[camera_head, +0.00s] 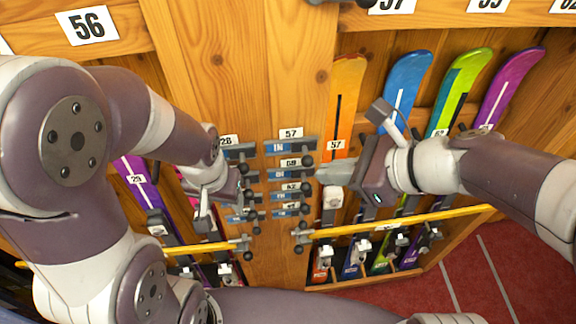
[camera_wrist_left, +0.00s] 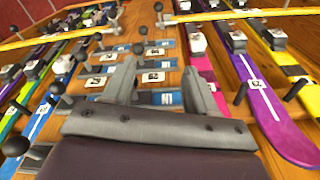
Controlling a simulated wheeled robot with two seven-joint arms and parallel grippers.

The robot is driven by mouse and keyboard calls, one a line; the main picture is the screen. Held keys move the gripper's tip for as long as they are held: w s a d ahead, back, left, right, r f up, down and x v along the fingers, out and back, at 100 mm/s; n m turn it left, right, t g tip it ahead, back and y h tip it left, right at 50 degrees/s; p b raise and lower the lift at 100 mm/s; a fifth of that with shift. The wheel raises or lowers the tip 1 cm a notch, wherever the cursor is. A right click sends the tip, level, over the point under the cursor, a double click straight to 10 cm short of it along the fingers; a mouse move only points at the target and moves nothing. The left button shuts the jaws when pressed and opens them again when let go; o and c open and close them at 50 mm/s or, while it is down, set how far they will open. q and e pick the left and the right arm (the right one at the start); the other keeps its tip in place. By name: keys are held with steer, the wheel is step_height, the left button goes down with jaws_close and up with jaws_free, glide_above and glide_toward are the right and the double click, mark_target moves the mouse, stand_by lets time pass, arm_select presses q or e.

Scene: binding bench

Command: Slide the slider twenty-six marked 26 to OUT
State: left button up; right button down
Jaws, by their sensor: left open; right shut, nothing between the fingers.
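My left gripper (camera_head: 232,188) is open in front of the left column of sliders on the wooden post. It hides much of that column, and I cannot read a 26 in the head view. In the left wrist view, a slider plate with a white number tag (camera_wrist_left: 153,77) and a blue IN strip (camera_wrist_left: 170,98) shows between the open fingers (camera_wrist_left: 163,82). The tag is tilted and small, so I cannot tell its number for sure. My right gripper (camera_head: 328,174) is shut and empty, by the right slider column.
The right column of sliders, with a 57 tag (camera_head: 291,133) on top, is close by. An orange ski (camera_head: 345,85) and a blue ski (camera_head: 405,75) stand behind my right gripper. Yellow bars (camera_head: 400,223) cross in front of the skis.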

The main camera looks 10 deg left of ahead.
steer(key=a, duration=0.3)
glide_toward(242, 163)
steer(key=shift+a+f, duration=1.85)
steer(key=shift+f, duration=0.85)
arm_select(q)
steer(key=shift+a+f+b, duration=0.4)
steer(key=shift+a+f, duration=0.15)
steer(key=shift+a, duration=0.1)
arm_select(e)
steer(key=shift+w, duration=0.3)
steer(key=shift+d, duration=0.1)
